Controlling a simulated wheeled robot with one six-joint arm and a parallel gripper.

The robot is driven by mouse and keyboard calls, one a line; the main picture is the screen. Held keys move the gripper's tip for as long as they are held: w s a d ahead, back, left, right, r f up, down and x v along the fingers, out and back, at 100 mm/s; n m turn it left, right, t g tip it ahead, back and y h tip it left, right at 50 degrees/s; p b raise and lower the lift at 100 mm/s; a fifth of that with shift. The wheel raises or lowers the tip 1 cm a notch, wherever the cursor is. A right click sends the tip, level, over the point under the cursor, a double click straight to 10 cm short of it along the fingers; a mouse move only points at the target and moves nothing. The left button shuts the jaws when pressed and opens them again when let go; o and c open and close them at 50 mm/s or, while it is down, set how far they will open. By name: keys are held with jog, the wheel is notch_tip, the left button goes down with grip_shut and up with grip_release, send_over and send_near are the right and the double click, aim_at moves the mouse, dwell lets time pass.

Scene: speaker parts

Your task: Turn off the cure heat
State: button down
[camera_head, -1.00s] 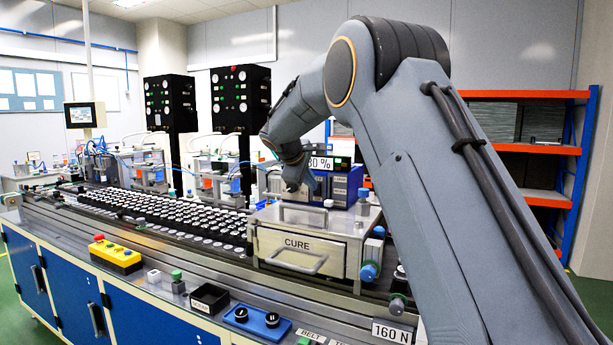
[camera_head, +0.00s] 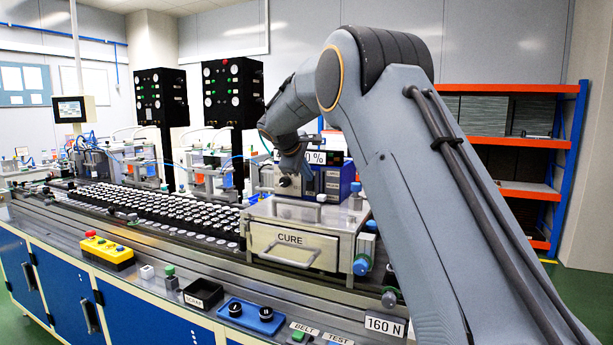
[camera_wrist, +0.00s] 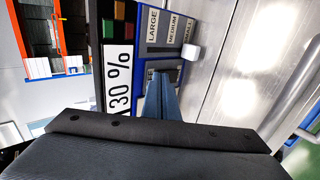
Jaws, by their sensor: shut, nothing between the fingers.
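The cure box (camera_head: 265,243) is a metal case labelled CURE, with a front handle, on the right part of the bench. Behind it stands a blue unit (camera_head: 346,180) with a percent display (camera_head: 317,157), partly hidden by my arm. In the wrist view the display (camera_wrist: 119,78) reads 30 %. Beside it are coloured buttons (camera_wrist: 119,30), a panel labelled LARGE, MEDIUM, SMALL (camera_wrist: 165,25) and a white knob (camera_wrist: 190,52). My gripper (camera_head: 287,182) is shut and empty, pointing at this unit's front above the cure box. Its blue-grey fingers (camera_wrist: 160,95) hide part of the lower panel.
A yellow button box (camera_head: 110,251), a black tray (camera_head: 203,294) and a blue plate with two black knobs (camera_head: 251,315) lie along the front edge. Rows of speaker parts (camera_head: 165,208) fill the bench to the left. An orange shelf (camera_head: 530,140) stands behind on the right.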

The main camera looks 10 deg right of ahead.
jog(key=shift+d, duration=0.1)
jog(key=shift+r+p, duration=0.5)
jog(key=shift+r, duration=0.25)
jog(key=shift+s, duration=0.1)
jog(key=b+v, duration=0.4)
jog(key=v, duration=0.9)
jog(key=shift+r, duration=0.1)
